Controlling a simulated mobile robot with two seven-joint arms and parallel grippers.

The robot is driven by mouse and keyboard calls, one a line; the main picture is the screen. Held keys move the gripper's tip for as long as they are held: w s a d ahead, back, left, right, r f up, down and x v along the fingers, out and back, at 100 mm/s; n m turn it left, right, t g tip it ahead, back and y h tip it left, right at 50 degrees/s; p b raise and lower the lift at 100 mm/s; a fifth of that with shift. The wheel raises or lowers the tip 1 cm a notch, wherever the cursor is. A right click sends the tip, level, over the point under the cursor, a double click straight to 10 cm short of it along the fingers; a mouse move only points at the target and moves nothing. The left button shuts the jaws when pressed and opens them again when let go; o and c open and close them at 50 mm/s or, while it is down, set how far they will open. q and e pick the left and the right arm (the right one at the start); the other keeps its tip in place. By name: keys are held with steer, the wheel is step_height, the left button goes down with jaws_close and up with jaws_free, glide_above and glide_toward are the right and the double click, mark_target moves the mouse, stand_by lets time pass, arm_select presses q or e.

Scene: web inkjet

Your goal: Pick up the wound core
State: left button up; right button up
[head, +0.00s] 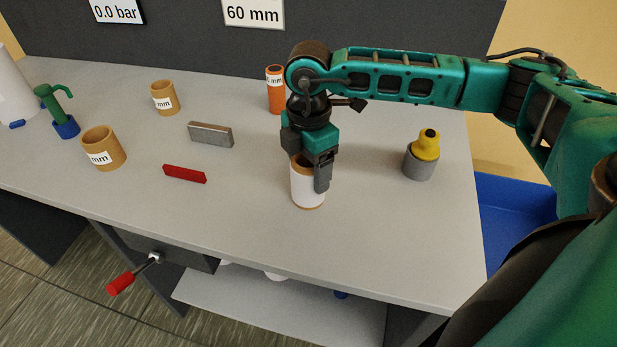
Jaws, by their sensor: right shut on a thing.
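The wound core (304,190) is a brown tube with a white wrap around its middle. It stands upright on the grey bench, toward the front centre in the head view. My right gripper (315,172) points down from above and is shut on the core's wall. One finger shows on the outside, in front of the white wrap; the other finger is largely hidden. The core's top opening is partly covered by the gripper. I cannot tell whether its base touches the bench. My left gripper is not in view.
Brown cores (103,148) and (164,98), a grey metal bar (211,134) and a red bar (185,174) lie to the left. An orange tube (275,90) stands behind the arm. A grey cylinder with a yellow top (421,160) stands right. A blue bin (515,213) is beyond the bench's right edge.

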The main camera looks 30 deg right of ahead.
steer(key=c, duration=0.4)
steer(key=shift+c, duration=0.4)
steer(key=shift+r, duration=0.2)
